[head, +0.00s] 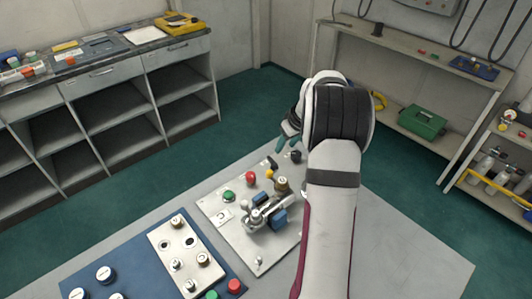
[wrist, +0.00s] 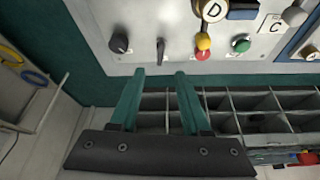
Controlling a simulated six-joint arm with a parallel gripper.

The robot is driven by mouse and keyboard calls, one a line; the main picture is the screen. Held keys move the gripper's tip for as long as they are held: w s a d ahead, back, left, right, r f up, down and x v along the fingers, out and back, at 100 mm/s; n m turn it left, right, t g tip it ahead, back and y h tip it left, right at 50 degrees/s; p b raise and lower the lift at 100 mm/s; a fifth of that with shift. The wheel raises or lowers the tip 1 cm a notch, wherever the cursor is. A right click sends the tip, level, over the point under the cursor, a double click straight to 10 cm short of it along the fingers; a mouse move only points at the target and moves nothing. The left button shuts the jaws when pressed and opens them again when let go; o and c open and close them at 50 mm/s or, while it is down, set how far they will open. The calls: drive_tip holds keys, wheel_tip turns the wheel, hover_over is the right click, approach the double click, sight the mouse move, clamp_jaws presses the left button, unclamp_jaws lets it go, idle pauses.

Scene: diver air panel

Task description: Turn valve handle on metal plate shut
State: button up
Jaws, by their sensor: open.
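The light metal plate (head: 232,238) lies on the table, and its edge also shows at the top of the wrist view (wrist: 130,15). A small black lever handle (wrist: 160,52) stands on the plate just beyond my fingertips; it also shows in the head view (head: 272,162). My gripper (wrist: 159,76) is open and empty, its two teal fingers apart with the lever in line with the gap. In the head view my gripper (head: 288,143) is partly hidden by my arm. A silver valve body with blue handles (head: 262,198) sits nearer on the plate.
Beside the lever are a black knob (wrist: 119,42), a yellow-and-red knob (wrist: 203,46) and a green knob (wrist: 240,44). A round "D" cap (wrist: 211,9) is close by. A blue panel (head: 140,270) lies left of the plate. The table's right side (head: 400,240) is clear.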

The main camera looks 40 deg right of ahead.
sight(275, 164)
drive_tip(key=x, duration=1.1)
drive_tip(key=shift+f, duration=0.3)
clamp_jaws()
